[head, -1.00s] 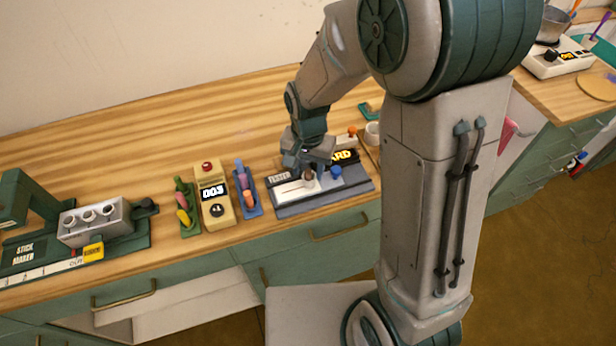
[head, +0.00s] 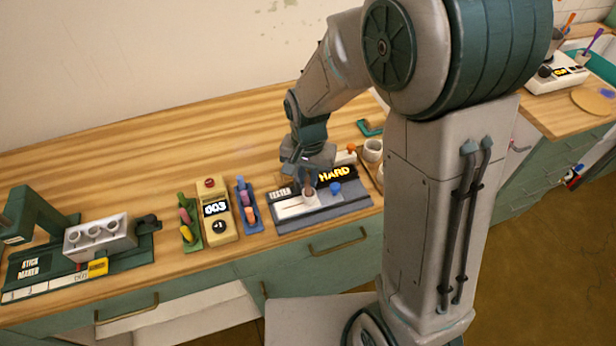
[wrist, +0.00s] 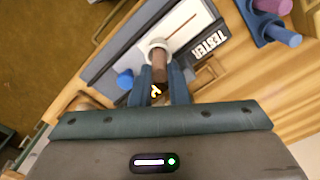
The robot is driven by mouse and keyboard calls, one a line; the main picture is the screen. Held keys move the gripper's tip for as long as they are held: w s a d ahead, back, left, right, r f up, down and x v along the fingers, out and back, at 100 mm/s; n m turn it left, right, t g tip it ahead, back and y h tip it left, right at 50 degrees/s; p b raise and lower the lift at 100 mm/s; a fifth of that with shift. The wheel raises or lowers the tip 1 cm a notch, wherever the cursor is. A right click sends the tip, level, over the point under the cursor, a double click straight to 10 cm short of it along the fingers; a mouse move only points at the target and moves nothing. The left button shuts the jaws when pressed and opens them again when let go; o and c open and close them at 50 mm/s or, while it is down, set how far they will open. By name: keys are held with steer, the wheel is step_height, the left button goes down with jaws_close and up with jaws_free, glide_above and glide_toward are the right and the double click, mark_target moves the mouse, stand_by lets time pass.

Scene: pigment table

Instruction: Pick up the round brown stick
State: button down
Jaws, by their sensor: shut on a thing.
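The round brown stick (wrist: 159,68) stands between the two blue-grey fingers of my gripper (wrist: 162,76), which are shut on it. Its far end meets a pale round ring (wrist: 157,46) on the tester in the wrist view; I cannot tell whether it sits inside or just above. In the head view, the stick (head: 309,188) shows below my gripper (head: 308,168), over the tester's white plate. The tester (head: 325,209) is a grey block with a lit "HARD" display (head: 334,173) and a blue knob (head: 335,187).
A blue rack (head: 249,222) with sticks, a yellow counter (head: 217,226) reading 003 and a green rack (head: 190,240) with sticks stand to the left. The stick maker (head: 98,238) is further left. A pale cup (head: 373,149) stands right of the tester.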

steer(key=s+d+r+p, duration=0.3)
steer(key=d+r, duration=0.4)
steer(key=d, duration=0.4)
steer(key=shift+s+r+p, duration=0.3)
steer(key=shift+r+p, duration=0.05)
steer(key=shift+p, duration=0.15)
